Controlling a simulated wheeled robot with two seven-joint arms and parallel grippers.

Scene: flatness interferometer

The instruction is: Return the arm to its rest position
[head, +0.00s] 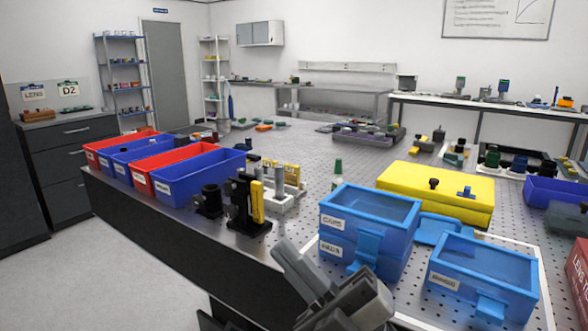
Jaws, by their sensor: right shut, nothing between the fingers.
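My right gripper (312,277) shows at the bottom middle, in front of the table's near edge. Its grey fingers lie together, shut and empty, pointing up and to the left. It is apart from the blue boxes to its right. My right arm's wrist is partly cut off by the lower picture edge. My left gripper does not show.
The perforated table (300,145) bears stacked blue boxes (365,240), another blue box (482,275), a yellow case (436,190) and a black mount (246,205). Red and blue bins (200,178) line the left edge. The floor (110,270) at left is clear.

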